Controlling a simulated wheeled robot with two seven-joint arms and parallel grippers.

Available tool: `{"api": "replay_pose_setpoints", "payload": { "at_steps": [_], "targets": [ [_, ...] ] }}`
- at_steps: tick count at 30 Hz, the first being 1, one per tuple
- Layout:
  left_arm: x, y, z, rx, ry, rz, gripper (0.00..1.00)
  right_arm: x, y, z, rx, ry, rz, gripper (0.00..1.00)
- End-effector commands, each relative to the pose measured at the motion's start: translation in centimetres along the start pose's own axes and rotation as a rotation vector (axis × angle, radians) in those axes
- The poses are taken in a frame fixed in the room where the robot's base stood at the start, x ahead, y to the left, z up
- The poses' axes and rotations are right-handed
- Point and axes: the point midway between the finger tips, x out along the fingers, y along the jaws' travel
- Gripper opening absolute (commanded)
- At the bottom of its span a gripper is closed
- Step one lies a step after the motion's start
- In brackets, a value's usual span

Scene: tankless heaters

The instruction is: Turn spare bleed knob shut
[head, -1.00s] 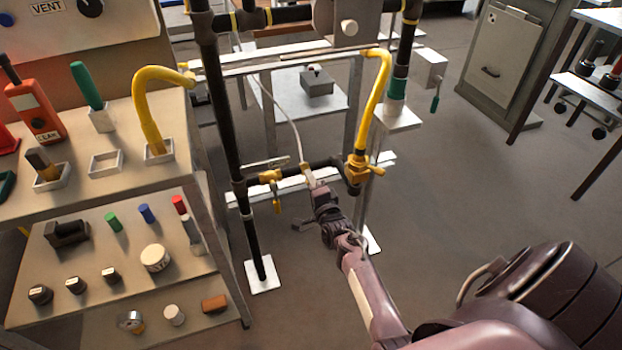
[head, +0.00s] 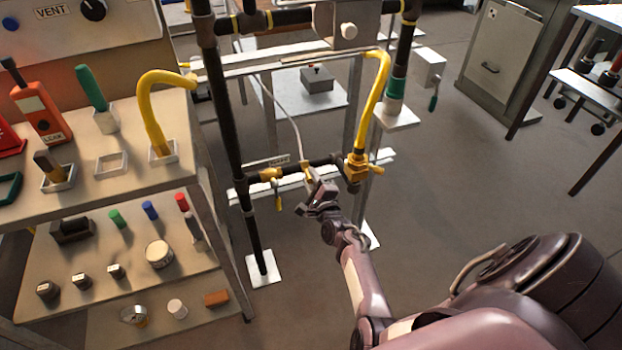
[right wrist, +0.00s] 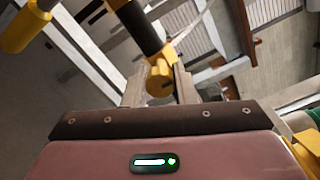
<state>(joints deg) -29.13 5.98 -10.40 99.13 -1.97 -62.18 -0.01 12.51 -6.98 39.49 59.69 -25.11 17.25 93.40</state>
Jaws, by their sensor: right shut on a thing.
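The small yellow bleed knob (right wrist: 159,77) sits between the two fingers of my right gripper (right wrist: 160,84) in the right wrist view. The fingers are shut on it. In the head view my right gripper (head: 313,184) is at the low black pipe (head: 325,162), at a small yellow fitting (head: 306,170) between two yellow valves. The gripper largely hides the knob there. The left valve (head: 271,175) has a handle hanging down. The right valve (head: 356,166) joins a yellow hose and has a handle pointing right. My left gripper is out of view.
A bench (head: 216,190) with tools and a lower shelf of knobs and caps stands at the left. A black upright pipe (head: 236,150) is left of the gripper. A thin pale tube (head: 287,113) rises above the fitting. The floor (head: 450,190) to the right is open.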

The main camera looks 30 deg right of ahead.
Motion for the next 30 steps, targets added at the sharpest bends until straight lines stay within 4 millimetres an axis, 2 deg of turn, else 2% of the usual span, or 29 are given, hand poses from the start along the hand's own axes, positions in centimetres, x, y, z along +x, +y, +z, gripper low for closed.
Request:
{"api": "replay_pose_setpoints", "payload": {
  "at_steps": [11,12,17,28,30],
  "targets": [
    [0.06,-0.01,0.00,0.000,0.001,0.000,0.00,-0.04,0.08,-0.07,0.005,0.001,0.002,0.02],
    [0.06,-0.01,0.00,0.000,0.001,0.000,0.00,-0.04,0.08,-0.07,0.005,0.001,0.002,0.26],
    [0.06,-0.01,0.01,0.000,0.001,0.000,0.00,-0.03,0.06,-0.06,0.004,0.001,0.001,0.47],
    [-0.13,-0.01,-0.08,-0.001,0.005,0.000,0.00,-0.23,-0.02,0.00,0.003,0.001,0.001,0.47],
    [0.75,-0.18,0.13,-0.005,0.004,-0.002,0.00,-0.55,-0.06,0.01,0.003,0.001,0.002,0.47]
  ]
}}
